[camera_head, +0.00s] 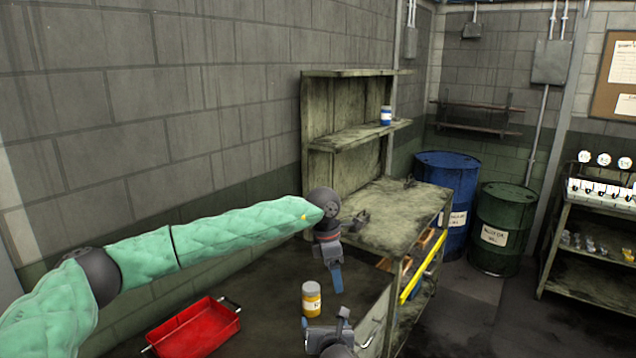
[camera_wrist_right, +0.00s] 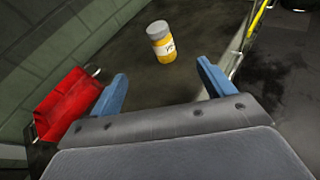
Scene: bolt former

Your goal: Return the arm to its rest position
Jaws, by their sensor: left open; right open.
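My left arm, in a green quilted sleeve, reaches in from the left in the head view. Its gripper (camera_head: 334,270) points down over the dark table, above and behind the yellow jar, and holds nothing that I can see. My right gripper (camera_head: 328,325) is low in the head view, in front of the jar. In the right wrist view its two blue fingers (camera_wrist_right: 160,85) are spread wide and empty. The yellow jar (camera_head: 312,300) with a grey-white lid stands upright on the table; it also shows beyond the fingers in the right wrist view (camera_wrist_right: 163,45).
A red tray (camera_head: 196,332) lies on the dark table (camera_head: 262,275), left of the jar. A worn shelf bench (camera_head: 400,212) stands behind, with a blue-and-white can (camera_head: 386,116) on its upper shelf. Blue (camera_head: 452,180) and green (camera_head: 500,230) drums stand to the right.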

